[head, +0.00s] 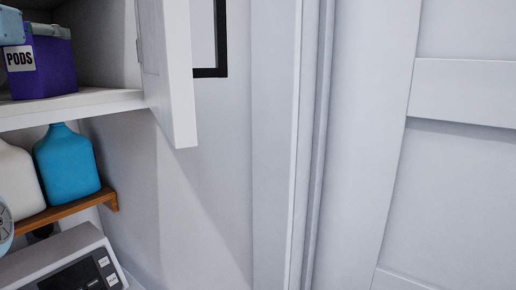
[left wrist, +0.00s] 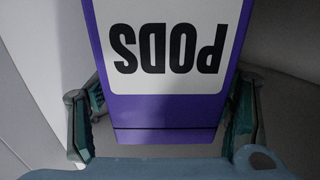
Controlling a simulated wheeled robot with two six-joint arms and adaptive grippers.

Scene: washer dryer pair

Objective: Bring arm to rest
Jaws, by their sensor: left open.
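My left gripper (left wrist: 163,108) shows in the left wrist view, its two dark teal fingers spread to either side of a purple PODS container (left wrist: 165,105). The jaws are open; I cannot tell whether a finger touches the container. Its label reads upside down in this view. In the head view the PODS container (head: 48,74) stands upright on the white cabinet shelf at the upper left. My right gripper is in neither view.
The white cabinet door (head: 168,75) stands open right of the container. Below the shelf, a blue bottle (head: 66,165) and a white bottle (head: 18,180) stand on a wooden shelf (head: 75,208). An appliance control panel (head: 80,270) is below. A panelled door (head: 460,170) fills the right side.

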